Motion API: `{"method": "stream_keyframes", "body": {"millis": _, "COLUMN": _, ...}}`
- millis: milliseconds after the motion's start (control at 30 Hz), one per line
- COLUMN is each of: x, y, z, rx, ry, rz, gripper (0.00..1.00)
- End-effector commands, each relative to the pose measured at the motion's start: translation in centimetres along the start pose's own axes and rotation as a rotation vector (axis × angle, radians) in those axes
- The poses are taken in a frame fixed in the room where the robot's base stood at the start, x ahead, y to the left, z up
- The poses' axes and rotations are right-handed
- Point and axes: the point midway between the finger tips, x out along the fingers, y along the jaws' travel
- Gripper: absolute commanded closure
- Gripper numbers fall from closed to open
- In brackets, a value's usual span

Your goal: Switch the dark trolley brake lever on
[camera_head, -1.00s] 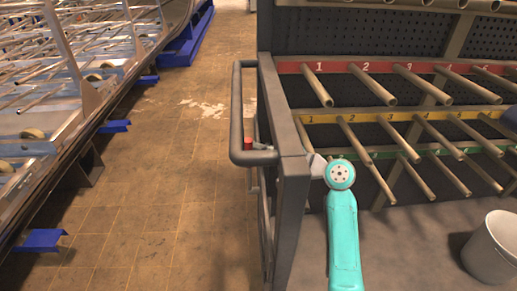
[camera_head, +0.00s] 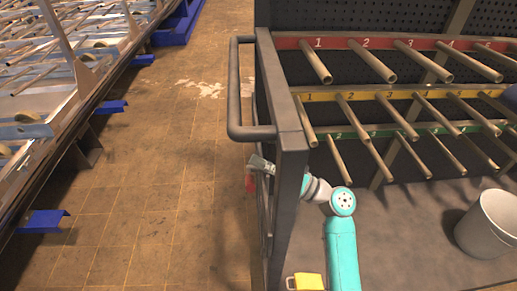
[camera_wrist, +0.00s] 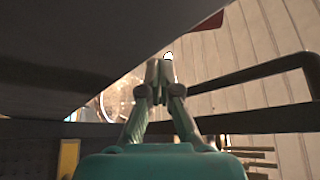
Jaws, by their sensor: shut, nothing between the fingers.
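The dark trolley (camera_head: 289,165) stands in the middle of the head view, with its looped handle (camera_head: 234,90) on its left side. The brake lever's red end (camera_head: 250,184) shows below the handle, left of the trolley post; most of the lever is hidden. My gripper (camera_head: 256,162) reaches past the post from the right and is just above the red end. In the wrist view my gripper (camera_wrist: 159,70) is shut and empty. A dark red part (camera_wrist: 209,21) shows beyond it to the upper right. I cannot tell whether the gripper touches the lever.
Rows of pegs on red (camera_head: 385,43), yellow (camera_head: 372,95) and green (camera_head: 385,132) bars stick out on the right. A white bucket (camera_head: 486,226) stands at lower right. The tiled floor (camera_head: 165,190) left of the trolley is clear, with a metal rack (camera_head: 80,95) beyond.

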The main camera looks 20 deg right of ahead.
Motion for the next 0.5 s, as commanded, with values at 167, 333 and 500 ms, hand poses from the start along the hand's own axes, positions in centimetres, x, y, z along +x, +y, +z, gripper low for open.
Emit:
{"method": "stream_keyframes", "body": {"millis": 167, "x": -0.8, "y": 0.0, "z": 1.3, "rx": -0.075, "ry": -0.001, "rz": -0.045, "gripper": 1.0}}
{"method": "stream_keyframes", "body": {"millis": 333, "x": -1.1, "y": 0.0, "z": 1.9, "rx": -0.122, "ry": -0.001, "rz": -0.071, "gripper": 1.0}}
{"method": "stream_keyframes", "body": {"millis": 500, "x": -1.3, "y": 0.0, "z": 2.2, "rx": -0.141, "ry": -0.001, "rz": -0.083, "gripper": 1.0}}
